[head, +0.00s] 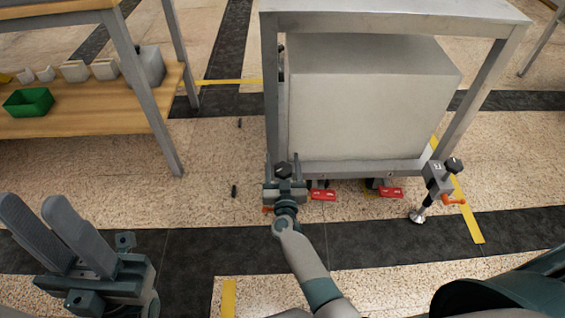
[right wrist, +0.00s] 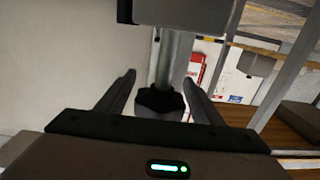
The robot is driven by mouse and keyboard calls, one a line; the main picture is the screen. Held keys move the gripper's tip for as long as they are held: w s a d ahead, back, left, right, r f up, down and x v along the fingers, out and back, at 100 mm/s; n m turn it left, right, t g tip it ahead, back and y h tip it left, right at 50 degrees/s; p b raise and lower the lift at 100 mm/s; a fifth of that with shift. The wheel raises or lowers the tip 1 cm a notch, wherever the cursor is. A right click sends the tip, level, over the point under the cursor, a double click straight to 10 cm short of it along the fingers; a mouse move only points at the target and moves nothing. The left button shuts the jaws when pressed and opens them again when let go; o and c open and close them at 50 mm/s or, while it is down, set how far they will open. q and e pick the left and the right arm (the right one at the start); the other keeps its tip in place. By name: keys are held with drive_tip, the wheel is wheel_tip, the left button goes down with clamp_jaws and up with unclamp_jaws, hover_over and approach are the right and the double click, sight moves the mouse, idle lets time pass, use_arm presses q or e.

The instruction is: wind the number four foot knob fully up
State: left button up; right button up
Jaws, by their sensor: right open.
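A black lobed knob (head: 283,169) sits at the front left leg of the grey gantry frame (head: 350,168). Its number is not visible. My right gripper (head: 284,165) is open, with one finger on each side of the knob. In the right wrist view the knob (right wrist: 160,103) is at the end of a metal rod (right wrist: 165,60), between the spread fingers, with a gap on both sides. My left gripper (head: 30,200) is open and empty at the lower left, far from the frame. The lower part of the left foot is hidden behind my right gripper.
Another foot with a black knob (head: 453,165) and orange handle (head: 454,200) stands at the front right leg. A large grey block (head: 370,100) fills the frame. Red pieces (head: 322,195) lie below it. A wooden shelf (head: 100,115) with a green bin (head: 28,102) is at left.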

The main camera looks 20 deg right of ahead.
drive_tip(key=shift+c, duration=0.6)
drive_tip(key=c, duration=1)
drive_tip(key=shift+o, duration=0.4)
drive_tip(key=shift+a+n+y, duration=0.1)
drive_tip(key=shift+n+y, duration=0.4)
drive_tip(key=shift+y, duration=0.2)
